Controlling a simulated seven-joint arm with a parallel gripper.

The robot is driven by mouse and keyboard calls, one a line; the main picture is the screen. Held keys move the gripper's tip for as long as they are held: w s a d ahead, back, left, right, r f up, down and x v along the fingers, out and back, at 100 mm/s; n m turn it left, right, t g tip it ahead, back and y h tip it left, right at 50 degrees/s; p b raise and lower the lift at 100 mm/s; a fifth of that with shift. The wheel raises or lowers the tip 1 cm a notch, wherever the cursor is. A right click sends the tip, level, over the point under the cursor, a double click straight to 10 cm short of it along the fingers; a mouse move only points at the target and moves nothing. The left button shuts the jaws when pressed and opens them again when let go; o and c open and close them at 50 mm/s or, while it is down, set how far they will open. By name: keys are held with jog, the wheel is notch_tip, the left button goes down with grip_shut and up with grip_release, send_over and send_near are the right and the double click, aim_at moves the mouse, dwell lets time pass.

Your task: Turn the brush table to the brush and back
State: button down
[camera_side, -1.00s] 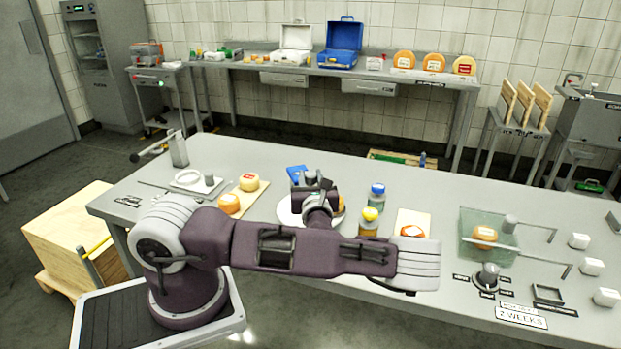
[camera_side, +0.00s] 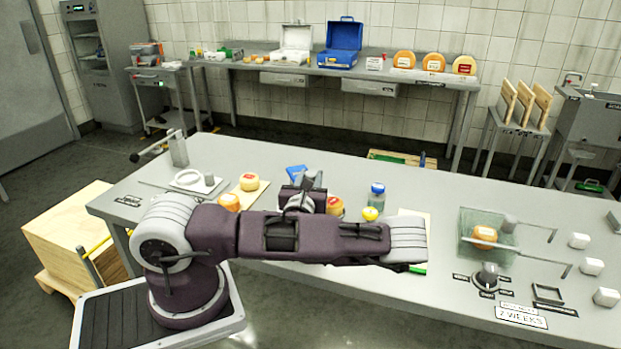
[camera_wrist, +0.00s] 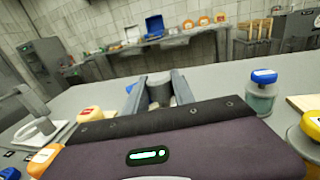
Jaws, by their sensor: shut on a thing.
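My gripper (camera_wrist: 157,98) is shut on a grey cylindrical knob (camera_wrist: 159,84), which shows between the two fingers in the wrist view. In the side view my gripper (camera_side: 309,182) is low over the middle of the bench, and my arm covers much of what lies below it. The white round table seen there earlier is now hidden behind my arm. An orange cheese with a red label (camera_side: 334,205) shows just right of my gripper; I cannot tell what it rests on. I cannot make out the brush with certainty.
A jar with a blue lid (camera_side: 377,192) and a yellow-lidded jar (camera_side: 370,213) stand close to the right. Two cheeses, one yellow (camera_side: 249,182) and one orange (camera_side: 229,202), sit on a board at left. A glass-like box (camera_side: 487,222) with a cheese stands further right.

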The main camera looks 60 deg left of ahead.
jog(key=shift+r, duration=0.15)
jog(key=c, duration=1.1)
grip_release()
jog(key=shift+o, duration=0.2)
jog(key=shift+d, duration=0.1)
